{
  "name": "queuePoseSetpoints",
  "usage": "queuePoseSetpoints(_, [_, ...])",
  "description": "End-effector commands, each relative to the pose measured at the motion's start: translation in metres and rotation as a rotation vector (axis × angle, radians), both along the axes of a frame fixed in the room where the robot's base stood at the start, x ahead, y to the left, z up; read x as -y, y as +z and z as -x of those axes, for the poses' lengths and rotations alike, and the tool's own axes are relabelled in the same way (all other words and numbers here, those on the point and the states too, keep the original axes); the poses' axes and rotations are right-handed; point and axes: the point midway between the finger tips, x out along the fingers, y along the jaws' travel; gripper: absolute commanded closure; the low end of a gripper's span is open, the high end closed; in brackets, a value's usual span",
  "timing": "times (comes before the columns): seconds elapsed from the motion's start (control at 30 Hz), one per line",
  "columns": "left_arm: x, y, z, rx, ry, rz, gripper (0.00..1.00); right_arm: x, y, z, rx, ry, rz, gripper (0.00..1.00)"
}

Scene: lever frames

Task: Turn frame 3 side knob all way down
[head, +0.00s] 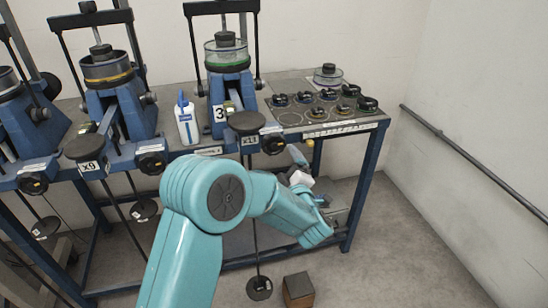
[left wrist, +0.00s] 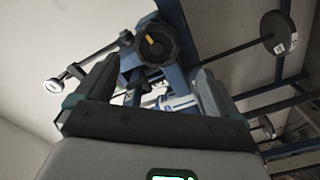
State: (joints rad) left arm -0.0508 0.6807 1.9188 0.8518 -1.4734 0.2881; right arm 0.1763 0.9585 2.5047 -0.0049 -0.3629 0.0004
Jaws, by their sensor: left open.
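Frame 3 (head: 229,92) is a blue stand with a number 3 plate and a green-ringed clear cell, on the bench in the head view. Its black side knob (head: 272,139) is at its front right, beside the x11 plate. In the left wrist view a black lobed knob (left wrist: 158,43) with a yellow mark shows ahead, between the finger lines. My left gripper (head: 296,158) is just right of and below the knob in the head view, partly hidden by my teal arm. In the wrist view my left gripper (left wrist: 152,76) is open and empty, its fingertips appearing short of the knob.
A black disc (head: 246,122) sits at frame 3's front, with a rod and hanging weight (head: 259,288) below. A white bottle (head: 187,120) stands left of frame 3. Several black-topped items lie on the right bench top (head: 318,127). A brown block (head: 298,290) is on the floor.

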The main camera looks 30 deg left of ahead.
Motion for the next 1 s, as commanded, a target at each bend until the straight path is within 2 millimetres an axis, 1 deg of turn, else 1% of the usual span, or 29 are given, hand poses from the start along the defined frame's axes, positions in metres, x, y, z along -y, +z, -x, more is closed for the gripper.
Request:
queuePoseSetpoints(0.03, [0.001,0.002,-0.001,0.013,0.003,0.002,0.04,0.000,-0.004,0.000,0.001,0.000,0.000,1.00])
queuePoseSetpoints(0.13, [-0.002,0.006,-0.004,0.017,0.004,0.002,0.04,0.000,0.001,0.000,0.001,0.000,0.000,1.00])
queuePoseSetpoints(0.23, [-0.010,0.006,-0.011,0.014,0.005,0.002,0.04,0.000,0.005,0.000,0.001,0.000,0.000,1.00])
queuePoseSetpoints(0.77, [-0.070,0.006,-0.062,0.011,0.002,0.001,0.04,0.000,0.030,0.000,0.001,0.000,0.000,1.00])
queuePoseSetpoints(0.8, [-0.072,0.005,-0.065,0.011,0.000,0.001,0.07,0.000,0.030,0.000,0.001,0.001,0.000,1.00])
queuePoseSetpoints(0.87, [-0.071,0.004,-0.064,0.011,-0.001,0.001,0.27,0.000,0.028,0.000,0.001,0.000,0.000,1.00])
queuePoseSetpoints(0.9, [-0.071,0.003,-0.064,0.010,-0.001,0.001,0.40,0.000,0.028,0.000,0.001,0.000,0.000,1.00])
queuePoseSetpoints(0.97, [-0.071,0.003,-0.063,0.009,-0.001,0.001,0.60,0.000,0.028,0.000,0.001,0.000,0.000,1.00])
queuePoseSetpoints(1.0, [-0.070,0.003,-0.063,0.009,-0.001,0.002,0.73,0.000,0.028,0.000,0.001,0.000,0.000,1.00])
